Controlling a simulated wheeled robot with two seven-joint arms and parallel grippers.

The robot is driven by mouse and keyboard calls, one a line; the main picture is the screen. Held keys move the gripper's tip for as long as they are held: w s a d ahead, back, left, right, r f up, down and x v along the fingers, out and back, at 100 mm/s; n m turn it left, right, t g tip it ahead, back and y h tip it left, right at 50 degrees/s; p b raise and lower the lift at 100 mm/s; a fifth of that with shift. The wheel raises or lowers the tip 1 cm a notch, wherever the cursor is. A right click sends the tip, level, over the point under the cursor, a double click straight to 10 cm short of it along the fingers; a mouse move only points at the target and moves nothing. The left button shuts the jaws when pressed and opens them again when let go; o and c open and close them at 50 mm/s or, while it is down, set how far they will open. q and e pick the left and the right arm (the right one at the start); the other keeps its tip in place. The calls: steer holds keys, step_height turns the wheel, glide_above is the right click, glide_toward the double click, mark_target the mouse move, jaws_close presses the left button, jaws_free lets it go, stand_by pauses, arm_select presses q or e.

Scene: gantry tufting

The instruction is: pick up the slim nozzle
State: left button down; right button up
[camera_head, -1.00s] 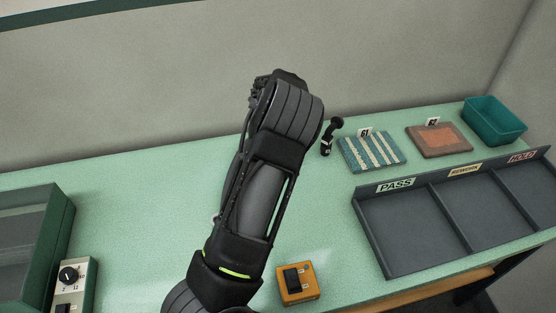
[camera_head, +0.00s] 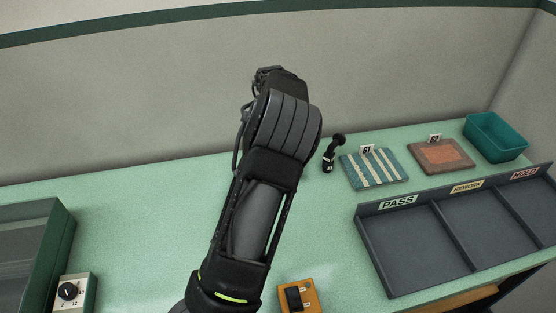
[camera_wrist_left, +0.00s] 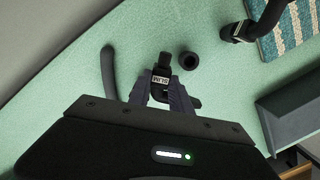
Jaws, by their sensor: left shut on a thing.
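The slim nozzle (camera_wrist_left: 161,76) is a black piece with a white "SLIM" tag, seen in the left wrist view. My left gripper (camera_wrist_left: 164,90) is shut on it, with the dark fingers either side of its lower part. I cannot tell how far it is above the green bench. In the head view my left arm hides both the gripper and this nozzle. Another black nozzle-like piece (camera_head: 333,153) stands beside the striped sample; it also shows at the top right of the left wrist view (camera_wrist_left: 262,22). My right gripper is in neither view.
In the left wrist view, a black round piece (camera_wrist_left: 189,61) and a curved dark piece (camera_wrist_left: 108,73) are close by the nozzle. Right are a striped sample (camera_head: 375,168), brown sample (camera_head: 441,156), teal bin (camera_head: 496,137) and PASS/REWORK/HOLD tray (camera_head: 398,203). An orange switch box (camera_head: 298,297) is in front.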

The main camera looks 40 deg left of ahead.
arm_select(q)
step_height(320, 180, up, 11)
stand_by(0.3)
stand_by(0.6)
